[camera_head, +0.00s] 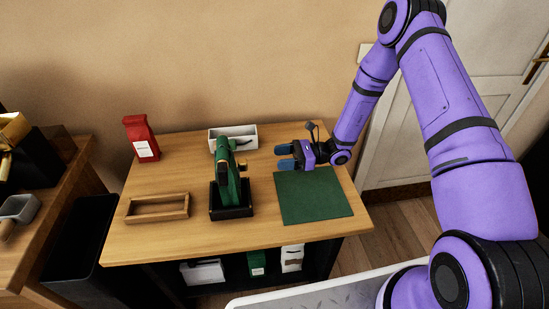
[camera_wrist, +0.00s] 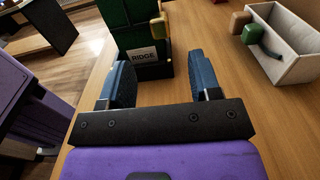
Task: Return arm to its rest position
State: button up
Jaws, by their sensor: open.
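My purple arm reaches over the right side of the wooden table (camera_head: 180,167). My gripper (camera_head: 279,157) points left above the table, near the back edge of a green mat (camera_head: 312,200). In the wrist view its two blue fingers (camera_wrist: 160,75) are apart, with nothing held. A tall green dispenser (camera_head: 224,170) stands left of the gripper, with a black tray (camera_head: 231,212) at its foot. In the wrist view the dispenser (camera_wrist: 125,28), labelled RIDGE, lies beyond the fingertips; I cannot tell the exact gap.
A white open box (camera_head: 250,143) with a dark-handled item stands behind the dispenser. A red bag (camera_head: 141,136) stands at the back left, and a wooden tray (camera_head: 157,208) lies front left. A side bench (camera_head: 45,210) is at far left. The mat is clear.

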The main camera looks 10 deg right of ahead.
dwell(0.4)
jog(key=s+d+r+n+g+h, duration=0.2)
jog(key=s+r+n+h, duration=0.3)
jog(key=r, duration=0.7)
jog(key=s+d+r+n+g+h, duration=0.25)
jog(key=s+r+n, duration=0.3)
jog(key=r, duration=0.65)
jog(key=s+d+r+n+t+h, duration=0.4)
jog(key=s+r, duration=0.3)
jog(key=s, duration=0.3)
jog(key=s+d+r+n+t+h, duration=0.4)
jog(key=s+d+r+t+h, duration=0.1)
jog(key=s, duration=0.5)
jog(key=shift+d+r+h, duration=0.75)
jog(key=shift+d+r, duration=0.35)
jog(key=shift+r, duration=0.6)
